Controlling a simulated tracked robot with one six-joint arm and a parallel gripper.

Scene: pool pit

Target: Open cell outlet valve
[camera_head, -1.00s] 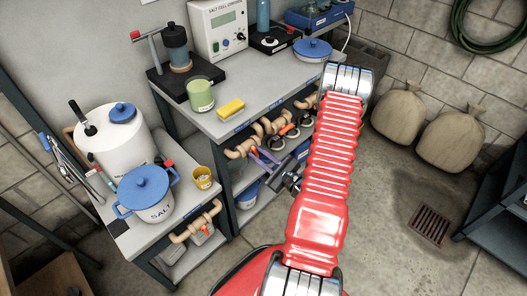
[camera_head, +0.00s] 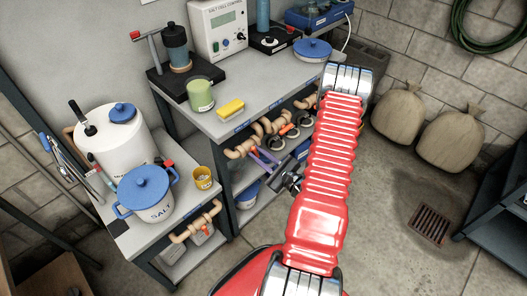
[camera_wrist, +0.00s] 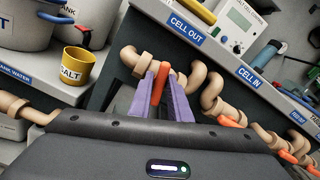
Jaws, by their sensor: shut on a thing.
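The cell outlet valve's orange lever handle (camera_wrist: 159,84) stands nearly upright on a tan pipe, below the blue CELL OUT label (camera_wrist: 187,29) in the wrist view. My gripper (camera_wrist: 161,90) has its two purple fingers on either side of the lever and is shut on it. In the head view my gripper (camera_head: 263,157) reaches the pipes at the bench's front edge. The tan outlet pipe (camera_head: 243,148) shows there, but the lever is too small and partly covered to judge its angle.
Another orange lever under the CELL IN label (camera_wrist: 229,122) sits to the right in the wrist view. A yellow salt cup (camera_head: 202,177) and a lidded salt pot (camera_head: 148,195) stand on the lower bench at left. Open floor lies right of my arm, with a drain grate (camera_head: 433,224).

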